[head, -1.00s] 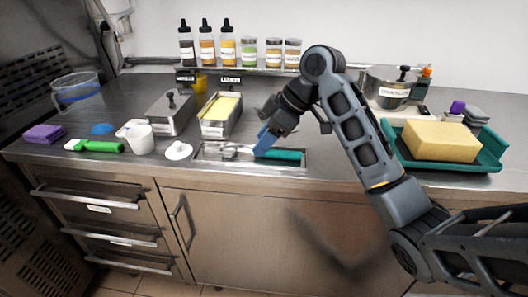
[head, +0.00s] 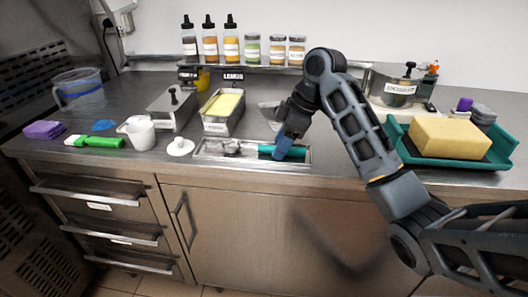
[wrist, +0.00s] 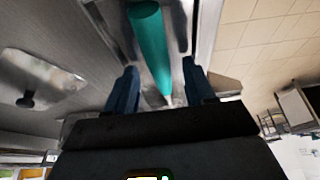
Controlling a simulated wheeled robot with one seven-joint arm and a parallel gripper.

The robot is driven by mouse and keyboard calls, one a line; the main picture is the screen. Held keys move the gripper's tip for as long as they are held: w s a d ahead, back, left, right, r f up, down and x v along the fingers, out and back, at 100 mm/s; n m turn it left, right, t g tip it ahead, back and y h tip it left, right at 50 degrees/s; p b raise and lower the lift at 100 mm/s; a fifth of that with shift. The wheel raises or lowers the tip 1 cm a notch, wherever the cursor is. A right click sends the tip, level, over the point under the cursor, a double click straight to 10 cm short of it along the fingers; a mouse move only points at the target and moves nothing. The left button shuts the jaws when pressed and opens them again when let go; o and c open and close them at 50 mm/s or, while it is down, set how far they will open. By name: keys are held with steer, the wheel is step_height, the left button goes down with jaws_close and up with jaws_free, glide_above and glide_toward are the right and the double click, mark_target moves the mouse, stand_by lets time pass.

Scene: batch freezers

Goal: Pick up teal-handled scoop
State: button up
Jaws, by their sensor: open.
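The teal-handled scoop (head: 298,152) lies in a shallow metal tray (head: 205,160) at the counter's front edge. Its metal head (head: 231,148) points left in the head view. My gripper (head: 281,151) is over the handle, with a blue finger in front of part of it. In the wrist view the teal handle (wrist: 150,40) runs between the two blue fingers of my open gripper (wrist: 159,68). Gaps show on both sides of the handle, so the jaws are not closed on it.
A white lidded item (head: 180,147) and a white jug (head: 138,132) stand left of the tray. Metal bins (head: 222,113) are behind. A teal tray (head: 490,160) with a yellow block (head: 450,138) is at right.

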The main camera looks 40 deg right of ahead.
steer(key=shift+w+f, duration=0.1)
steer(key=shift+f, duration=0.05)
steer(key=shift+a, duration=0.1)
steer(key=shift+c, duration=0.2)
jaws_close()
stand_by(0.3)
